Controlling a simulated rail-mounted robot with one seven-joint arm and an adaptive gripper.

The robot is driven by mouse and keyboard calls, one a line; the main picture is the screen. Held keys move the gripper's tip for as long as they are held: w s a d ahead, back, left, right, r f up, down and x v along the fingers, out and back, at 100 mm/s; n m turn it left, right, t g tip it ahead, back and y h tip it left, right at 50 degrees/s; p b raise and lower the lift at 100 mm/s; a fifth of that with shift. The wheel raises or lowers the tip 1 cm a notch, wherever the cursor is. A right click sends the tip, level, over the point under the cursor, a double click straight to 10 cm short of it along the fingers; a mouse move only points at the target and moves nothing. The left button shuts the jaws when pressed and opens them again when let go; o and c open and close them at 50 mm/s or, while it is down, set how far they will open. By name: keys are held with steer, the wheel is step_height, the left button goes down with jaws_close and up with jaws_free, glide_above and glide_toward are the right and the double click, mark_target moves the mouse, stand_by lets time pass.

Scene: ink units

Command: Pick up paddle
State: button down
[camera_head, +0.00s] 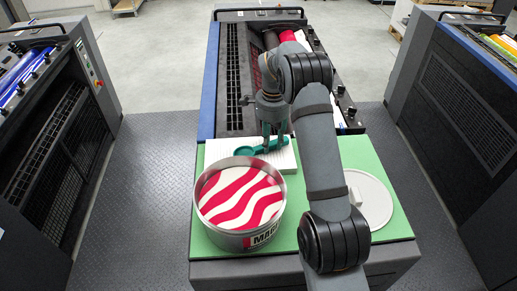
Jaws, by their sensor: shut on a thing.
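A teal paddle (246,151) shows over a white tray (217,147) on the green work surface. Its rounded end points left and its handle runs right toward my fingers. My gripper (275,145) points down from above and is shut on the paddle's handle. The fingers hide part of the handle. I cannot tell whether the paddle touches the tray or hangs just above it.
An open can (240,197) with red and white swirled ink stands in front of the tray. A pale round lid (371,200) lies on the green surface (396,172) at right. The ink unit (233,85) with its rollers lies behind.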

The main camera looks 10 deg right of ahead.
mark_target(271, 145)
step_height(271, 145, up, 10)
steer(key=shift+b, duration=0.4)
stand_by(0.3)
steer(key=c, duration=1.9)
jaws_free()
steer(key=c, duration=0.6)
jaws_close()
steer(key=shift+s, duration=0.1)
